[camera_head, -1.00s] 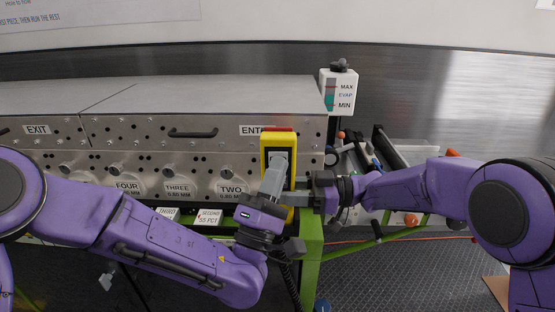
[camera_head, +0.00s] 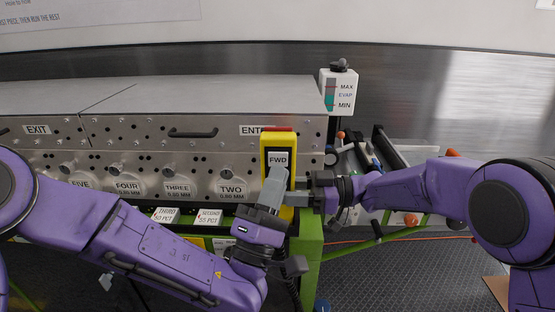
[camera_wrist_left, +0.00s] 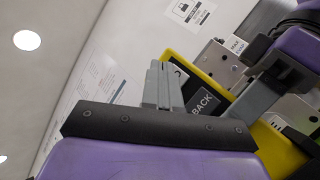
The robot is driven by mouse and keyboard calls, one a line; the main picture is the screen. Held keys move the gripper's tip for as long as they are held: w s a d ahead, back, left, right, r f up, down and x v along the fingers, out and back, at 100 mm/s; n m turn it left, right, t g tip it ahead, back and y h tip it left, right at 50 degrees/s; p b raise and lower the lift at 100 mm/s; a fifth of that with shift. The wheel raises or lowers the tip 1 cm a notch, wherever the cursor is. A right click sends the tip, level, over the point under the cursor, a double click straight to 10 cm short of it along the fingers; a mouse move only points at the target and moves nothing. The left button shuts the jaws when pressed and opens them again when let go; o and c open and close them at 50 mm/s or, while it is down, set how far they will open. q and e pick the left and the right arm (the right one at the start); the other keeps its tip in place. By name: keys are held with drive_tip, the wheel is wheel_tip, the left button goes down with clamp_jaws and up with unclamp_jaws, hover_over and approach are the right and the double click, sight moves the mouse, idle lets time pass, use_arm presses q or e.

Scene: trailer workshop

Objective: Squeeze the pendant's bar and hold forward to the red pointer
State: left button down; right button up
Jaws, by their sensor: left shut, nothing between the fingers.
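The yellow pendant (camera_head: 267,157) hangs at the right end of the machine, with a red top and an FWD button (camera_head: 278,159). The wrist view shows the pendant (camera_wrist_left: 205,85) tilted, with a BACK button (camera_wrist_left: 203,103). My left gripper (camera_head: 279,172) is shut and empty, its tips just below the FWD label; whether they touch is unclear. It also shows in the wrist view (camera_wrist_left: 159,68). My right gripper (camera_head: 289,193) reaches in from the right at the pendant's lower part. Its fingers and the bar are mostly hidden, so its grip is unclear. I cannot make out a red pointer.
The grey machine (camera_head: 240,95) fills the left and middle, with numbered labels along its front. A green post (camera_head: 308,250) stands below the pendant. A white level tank (camera_head: 340,92) is at the back right. Rails with orange knobs lie behind my right arm.

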sight(288, 155)
use_arm(q)
drive_tip(key=s, duration=0.3)
drive_tip(key=shift+s, duration=0.35)
use_arm(e)
drive_tip(key=shift+r, duration=0.1)
idle(0.8)
drive_tip(key=o, duration=1.6)
drive_tip(key=shift+o, duration=0.2)
wheel_tip(288, 155, up, 9)
drive_tip(key=p, duration=0.6)
drive_tip(key=shift+p, duration=0.35)
use_arm(q)
wheel_tip(288, 155, up, 6)
drive_tip(key=shift+r, duration=0.25)
